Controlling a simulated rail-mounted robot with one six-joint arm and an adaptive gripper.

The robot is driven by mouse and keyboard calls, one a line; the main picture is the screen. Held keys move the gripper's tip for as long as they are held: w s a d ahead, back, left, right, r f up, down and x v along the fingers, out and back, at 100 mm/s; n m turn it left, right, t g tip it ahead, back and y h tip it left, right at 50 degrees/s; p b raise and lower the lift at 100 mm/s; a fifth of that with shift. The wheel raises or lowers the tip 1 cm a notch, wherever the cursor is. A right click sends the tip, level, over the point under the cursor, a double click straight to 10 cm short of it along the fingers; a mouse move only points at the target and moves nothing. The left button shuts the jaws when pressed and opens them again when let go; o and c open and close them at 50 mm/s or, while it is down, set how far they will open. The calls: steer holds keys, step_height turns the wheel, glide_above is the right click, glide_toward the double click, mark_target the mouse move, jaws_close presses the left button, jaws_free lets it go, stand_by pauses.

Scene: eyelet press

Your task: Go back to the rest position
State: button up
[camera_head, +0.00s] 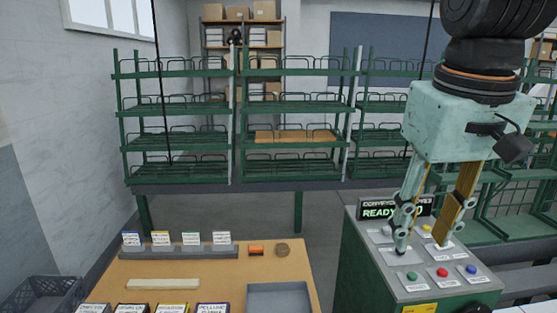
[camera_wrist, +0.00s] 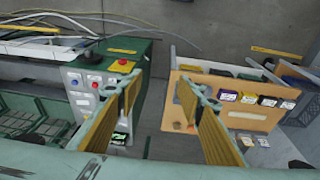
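My gripper (camera_head: 428,222) hangs from the arm at the right of the head view, with its fingers pointing down. The two fingers are spread apart and nothing shows between them. In the picture they overlap the green control console (camera_head: 415,282) with its display reading READY; I cannot tell how far apart in depth they are. In the wrist view my gripper (camera_wrist: 155,97) shows both yellow-padded fingers wide apart, with grey floor between the tips. The console (camera_wrist: 88,78) shows on the left there, and the wooden table (camera_wrist: 247,120) on the right.
The wooden table (camera_head: 225,266) carries several labelled cards, boxes, an orange block (camera_head: 256,250) and a grey tray (camera_head: 278,298). Green wire racks (camera_head: 290,122) stand behind. A dark crate (camera_head: 42,296) sits at lower left. Console buttons, including a red one (camera_head: 442,272), lie below my fingers in the picture.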

steer(key=s+a+f+b, duration=0.1)
steer(key=s+f, duration=0.3)
steer(key=s, duration=0.3)
steer(key=s+a+f+t+b, duration=0.1)
steer(key=s+f, duration=0.2)
steer(key=s, duration=0.5)
steer(key=shift+a+f+m+t, duration=0.3)
steer(key=shift+f, duration=0.05)
